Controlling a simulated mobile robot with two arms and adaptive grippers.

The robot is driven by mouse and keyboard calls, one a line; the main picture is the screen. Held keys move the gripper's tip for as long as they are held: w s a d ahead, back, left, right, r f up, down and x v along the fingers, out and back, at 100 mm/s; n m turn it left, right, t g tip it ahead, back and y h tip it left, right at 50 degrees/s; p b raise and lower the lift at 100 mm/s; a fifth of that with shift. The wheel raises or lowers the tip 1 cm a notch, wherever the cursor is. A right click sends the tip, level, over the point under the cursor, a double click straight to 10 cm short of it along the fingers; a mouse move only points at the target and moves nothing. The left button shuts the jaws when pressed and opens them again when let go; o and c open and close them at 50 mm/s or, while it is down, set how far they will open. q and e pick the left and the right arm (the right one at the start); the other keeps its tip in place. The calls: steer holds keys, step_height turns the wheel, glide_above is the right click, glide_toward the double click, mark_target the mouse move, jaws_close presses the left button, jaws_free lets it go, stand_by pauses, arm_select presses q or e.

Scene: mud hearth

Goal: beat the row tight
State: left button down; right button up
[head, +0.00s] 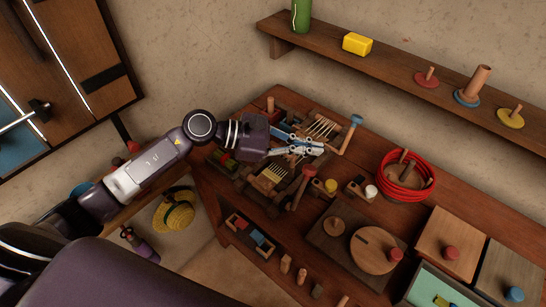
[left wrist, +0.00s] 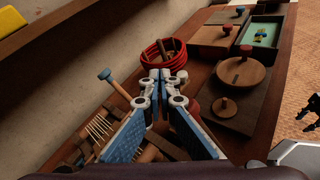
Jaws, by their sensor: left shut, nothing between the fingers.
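A small wooden loom (head: 246,197) with pale warp threads (head: 320,127) stands at the left end of the workbench. My left gripper (head: 321,148) is shut and empty over the middle of the loom, and hides part of it. In the left wrist view its closed fingers (left wrist: 161,76) point toward a coil of red cord, with pale threads (left wrist: 99,128) below left. A blue-headed wooden lever (head: 355,121) rises on the far side and a red-headed one (head: 308,172) on the near side. Any woven row and the beater cannot be made out.
A red cord coil (head: 407,184) stands right of the loom, near a yellow-topped piece (head: 330,185) and a white-topped piece (head: 371,191). A round lidded board (head: 372,251) lies in front. A wall shelf (head: 395,75) runs behind the bench (head: 462,187).

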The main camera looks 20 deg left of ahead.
arm_select(q)
steer(key=n+t, duration=0.1)
steer(key=s+n+t, duration=0.1)
steer(key=shift+s+a+f+n, duration=0.1)
steer(key=shift+a+f+n, duration=0.1)
steer(key=shift+f+n, duration=0.1)
steer(key=s+a+f+n+t+y+b, duration=0.25)
steer(key=s+a+n+y, duration=0.2)
steer(key=a, duration=0.25)
steer(key=s+a+f+n+t+y+b, duration=0.1)
steer(key=s+a+f+n+t+y, duration=0.25)
steer(key=s+a+n, duration=0.3)
steer(key=m+p, duration=0.1)
steer(key=p, duration=0.4)
glide_above(282, 161)
steer(key=s+a, duration=0.2)
steer(key=s, duration=0.2)
steer(key=shift+s+f+t, duration=0.15)
steer(key=shift+f+t, duration=0.25)
steer(key=shift+f, duration=0.4)
steer(key=shift+w+d+f, duration=0.25)
steer(key=shift+w+d, duration=0.05)
steer(key=shift+w, duration=0.25)
steer(key=shift+p, duration=0.3)
